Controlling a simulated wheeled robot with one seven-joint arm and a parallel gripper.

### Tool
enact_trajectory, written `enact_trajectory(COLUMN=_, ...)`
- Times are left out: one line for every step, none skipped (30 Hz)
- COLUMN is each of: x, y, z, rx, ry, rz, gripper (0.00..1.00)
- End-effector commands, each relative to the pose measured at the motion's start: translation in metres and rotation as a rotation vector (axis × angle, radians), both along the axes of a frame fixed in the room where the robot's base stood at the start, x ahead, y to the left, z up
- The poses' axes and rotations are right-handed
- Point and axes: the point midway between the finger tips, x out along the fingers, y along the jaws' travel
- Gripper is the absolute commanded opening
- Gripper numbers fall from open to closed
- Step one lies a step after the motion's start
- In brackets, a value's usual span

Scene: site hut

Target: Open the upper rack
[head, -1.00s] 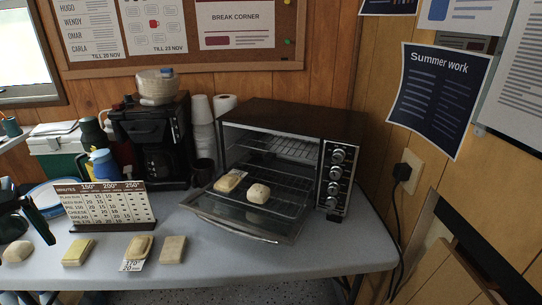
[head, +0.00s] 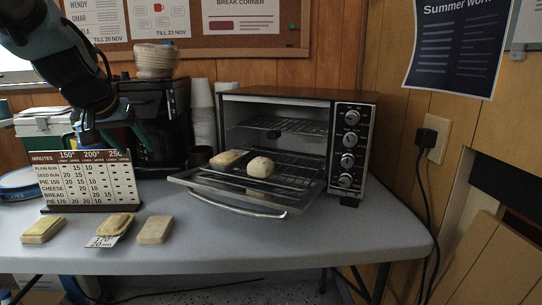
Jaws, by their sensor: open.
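The toaster oven (head: 292,94) stands on the table with its glass door (head: 235,200) folded down. The upper rack (head: 285,124) is inside the oven, high up, and looks pushed in. The lower rack (head: 300,172) is pulled out over the open door. A flat bun (head: 228,158) and a round bun (head: 261,167) sit on the lower rack. My gripper (head: 110,140) is at the left, in front of the coffee maker and above the chart, left of the oven. Its fingers are apart, with nothing seen between them.
A bake-time chart (head: 85,182) stands on the grey table (head: 330,232). Several bread pieces lie along the front edge, such as a plain one (head: 155,230). A coffee maker (head: 165,105) and stacked cups (head: 203,115) stand left of the oven. The table's right front is clear.

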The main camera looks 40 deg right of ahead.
Motion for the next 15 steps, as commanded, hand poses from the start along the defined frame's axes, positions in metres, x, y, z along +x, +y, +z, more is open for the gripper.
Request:
enact_trajectory(x=-0.002, y=-0.017, z=-0.013, rx=-0.019, ry=-0.025, rz=-0.031, gripper=0.68)
enact_trajectory(x=-0.003, y=-0.026, z=-0.012, rx=-0.031, ry=-0.04, rz=-0.049, gripper=0.68)
enact_trajectory(x=-0.005, y=-0.039, z=-0.012, rx=-0.045, ry=-0.058, rz=-0.073, gripper=0.68)
enact_trajectory(x=-0.007, y=-0.048, z=-0.012, rx=-0.057, ry=-0.072, rz=-0.092, gripper=0.68)
enact_trajectory(x=-0.01, y=-0.058, z=-0.011, rx=-0.069, ry=-0.086, rz=-0.109, gripper=0.68)
enact_trajectory(x=-0.013, y=-0.07, z=-0.011, rx=-0.085, ry=-0.103, rz=-0.133, gripper=0.68)
enact_trajectory(x=-0.016, y=-0.079, z=-0.01, rx=-0.096, ry=-0.118, rz=-0.151, gripper=0.68)
enact_trajectory(x=-0.019, y=-0.088, z=-0.009, rx=-0.109, ry=-0.131, rz=-0.168, gripper=0.68)
enact_trajectory(x=-0.024, y=-0.1, z=-0.009, rx=-0.125, ry=-0.149, rz=-0.193, gripper=0.68)
enact_trajectory(x=-0.028, y=-0.109, z=-0.008, rx=-0.139, ry=-0.162, rz=-0.21, gripper=0.68)
enact_trajectory(x=-0.032, y=-0.118, z=-0.007, rx=-0.151, ry=-0.176, rz=-0.228, gripper=0.68)
enact_trajectory(x=-0.038, y=-0.129, z=-0.006, rx=-0.168, ry=-0.193, rz=-0.251, gripper=0.68)
enact_trajectory(x=-0.043, y=-0.138, z=-0.005, rx=-0.181, ry=-0.205, rz=-0.267, gripper=0.68)
enact_trajectory(x=-0.048, y=-0.146, z=-0.004, rx=-0.194, ry=-0.218, rz=-0.286, gripper=0.68)
enact_trajectory(x=-0.055, y=-0.157, z=-0.002, rx=-0.212, ry=-0.234, rz=-0.309, gripper=0.68)
